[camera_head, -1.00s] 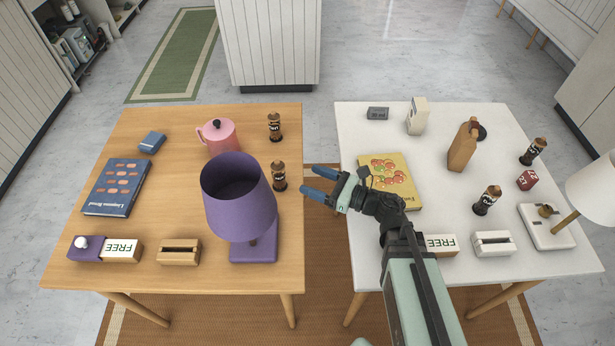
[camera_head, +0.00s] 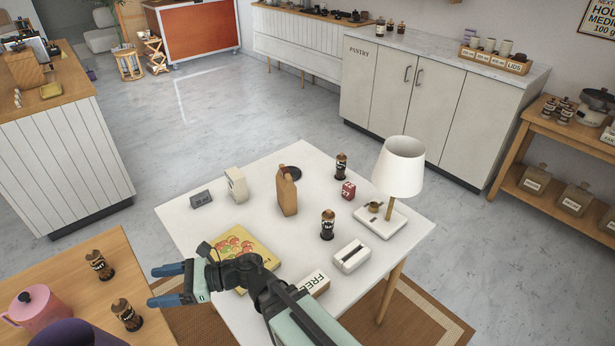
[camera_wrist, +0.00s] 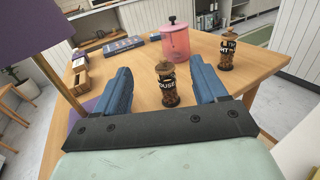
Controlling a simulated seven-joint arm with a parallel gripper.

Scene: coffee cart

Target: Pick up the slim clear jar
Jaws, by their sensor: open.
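Slim clear jars with dark contents, black labels and brown lids stand on both tables. On the wooden table, one (camera_head: 127,315) is nearer my gripper (camera_head: 163,285) and another (camera_head: 99,264) is farther back. In the wrist view, the nearer jar (camera_wrist: 167,88) stands upright, its label reading "HOUSE", framed between the fingers of my gripper (camera_wrist: 160,85) and beyond them. The other jar (camera_wrist: 227,52) is to the right. Two similar jars (camera_head: 328,225) (camera_head: 341,166) stand on the white table. Which jar is meant I cannot tell. My gripper is open and empty, pointing left over the gap between the tables.
A pink pot (camera_wrist: 175,40) stands behind the nearer jar. A purple lamp (camera_wrist: 25,28) is at the left of the wrist view.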

